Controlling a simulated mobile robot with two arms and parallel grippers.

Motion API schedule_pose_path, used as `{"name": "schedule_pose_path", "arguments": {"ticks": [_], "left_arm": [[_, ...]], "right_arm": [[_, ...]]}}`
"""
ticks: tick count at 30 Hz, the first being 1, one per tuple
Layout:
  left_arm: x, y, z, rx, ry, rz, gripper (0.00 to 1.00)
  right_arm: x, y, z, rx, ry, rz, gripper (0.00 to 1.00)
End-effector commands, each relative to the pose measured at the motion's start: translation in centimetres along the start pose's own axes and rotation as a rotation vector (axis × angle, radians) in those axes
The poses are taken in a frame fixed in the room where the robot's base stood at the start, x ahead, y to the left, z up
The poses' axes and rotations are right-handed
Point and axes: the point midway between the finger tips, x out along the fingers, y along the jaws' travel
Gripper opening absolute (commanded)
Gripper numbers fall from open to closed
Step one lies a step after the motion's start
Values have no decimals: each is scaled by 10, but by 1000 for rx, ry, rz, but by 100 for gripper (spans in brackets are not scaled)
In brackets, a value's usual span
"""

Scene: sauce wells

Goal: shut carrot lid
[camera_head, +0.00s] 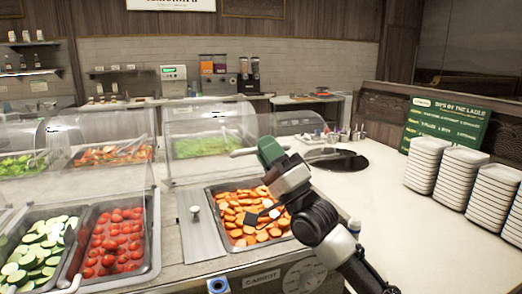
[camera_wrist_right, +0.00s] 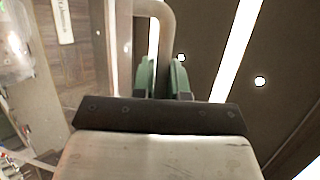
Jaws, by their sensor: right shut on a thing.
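The carrot pan (camera_head: 208,205) is full of orange slices (camera_head: 245,212) and stands uncovered above a label reading CARROT (camera_head: 262,278). My right gripper (camera_head: 268,152) is above the far side of this pan. Its green fingers (camera_wrist_right: 164,78) are shut on a pale bent handle (camera_wrist_right: 165,22) in the right wrist view. Part of this handle (camera_head: 244,152) also shows left of the gripper in the head view. A clear, raised lid (camera_head: 298,120) shows behind the gripper; my arm hides part of it. My left gripper is not in view.
Pans of cucumber (camera_head: 38,245) and tomatoes (camera_head: 115,238) stand at left, below clear covers.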

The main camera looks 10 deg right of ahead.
Motion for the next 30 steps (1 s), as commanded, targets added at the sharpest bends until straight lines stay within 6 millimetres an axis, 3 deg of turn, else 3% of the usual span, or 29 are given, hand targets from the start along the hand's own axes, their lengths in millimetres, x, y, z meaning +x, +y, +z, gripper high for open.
{"name": "schedule_pose_path", "arguments": {"ticks": [1, 6, 22, 23, 27, 30], "left_arm": [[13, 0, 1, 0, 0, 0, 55], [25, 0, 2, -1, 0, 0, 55], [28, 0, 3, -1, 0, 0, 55], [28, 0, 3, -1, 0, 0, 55], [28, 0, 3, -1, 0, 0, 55], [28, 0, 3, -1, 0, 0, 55]], "right_arm": [[-11, 6, 4, -7, 0, -13, 0], [-21, 6, 8, -18, 0, -46, 0], [-24, 5, 9, -24, 0, -61, 0], [-24, 5, 9, -24, 0, -61, 17], [-24, 5, 9, -24, 0, -61, 38], [-24, 5, 9, -23, 0, -61, 38]]}}
